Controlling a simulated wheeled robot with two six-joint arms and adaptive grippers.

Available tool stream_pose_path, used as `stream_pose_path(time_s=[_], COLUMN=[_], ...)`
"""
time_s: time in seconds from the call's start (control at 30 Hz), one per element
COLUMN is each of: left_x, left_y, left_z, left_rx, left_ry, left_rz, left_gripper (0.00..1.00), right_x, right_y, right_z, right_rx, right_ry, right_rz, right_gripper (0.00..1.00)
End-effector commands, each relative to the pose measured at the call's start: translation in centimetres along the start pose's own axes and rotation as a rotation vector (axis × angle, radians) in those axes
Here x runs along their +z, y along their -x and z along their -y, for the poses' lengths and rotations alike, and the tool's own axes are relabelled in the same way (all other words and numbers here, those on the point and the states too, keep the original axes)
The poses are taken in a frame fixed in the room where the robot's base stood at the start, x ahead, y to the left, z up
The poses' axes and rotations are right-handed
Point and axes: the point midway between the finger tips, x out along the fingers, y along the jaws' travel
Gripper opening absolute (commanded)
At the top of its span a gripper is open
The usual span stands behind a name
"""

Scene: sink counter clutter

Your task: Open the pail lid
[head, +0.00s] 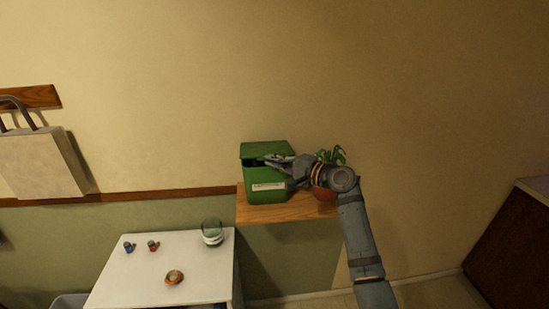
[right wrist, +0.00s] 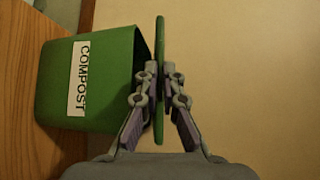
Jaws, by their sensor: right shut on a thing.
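The green pail (head: 262,190) stands upright on a small wooden wall shelf, with a white label facing out. In the right wrist view the pail (right wrist: 105,110) fills the left side and its label reads COMPOST. Its green lid (head: 262,149) is tilted up a little, with a dark gap under its front. In the right wrist view the lid (right wrist: 160,35) is a thin edge-on strip. My right gripper (head: 270,160) is shut on the lid's front edge, one finger on each face (right wrist: 160,80). My left gripper is not in view.
A potted plant (head: 330,157) stands right of the pail, close behind my right wrist. The wooden shelf (head: 275,215) is narrow. Below left, a white table (head: 195,265) holds a glass jar (head: 212,233), small blue (head: 129,247) and red (head: 153,245) items and a round orange-brown object (head: 174,277).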

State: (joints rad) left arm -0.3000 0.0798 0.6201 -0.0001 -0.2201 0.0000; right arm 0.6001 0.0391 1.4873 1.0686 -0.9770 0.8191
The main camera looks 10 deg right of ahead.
Motion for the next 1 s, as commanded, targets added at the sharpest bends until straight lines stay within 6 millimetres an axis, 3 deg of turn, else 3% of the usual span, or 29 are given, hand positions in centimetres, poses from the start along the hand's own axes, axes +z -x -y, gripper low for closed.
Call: stream_pose_path(time_s=[0.03,0.4,0.7,1.0], left_x=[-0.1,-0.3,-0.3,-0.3], left_y=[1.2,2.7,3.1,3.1], left_z=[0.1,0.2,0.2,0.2], left_rx=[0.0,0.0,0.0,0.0], left_ry=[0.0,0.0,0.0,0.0], left_rz=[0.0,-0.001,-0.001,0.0], left_gripper=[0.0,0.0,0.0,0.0], right_x=[0.0,-0.9,-1.6,-1.7], right_y=[0.0,-0.9,-1.5,-1.7], right_z=[1.7,6.1,7.8,8.1], right_rx=[-0.006,-0.011,-0.011,-0.01], right_ry=[0.008,0.013,0.012,0.012], right_rz=[-0.002,-0.003,-0.003,-0.003], right_gripper=[0.0,0.0,0.0,0.0])
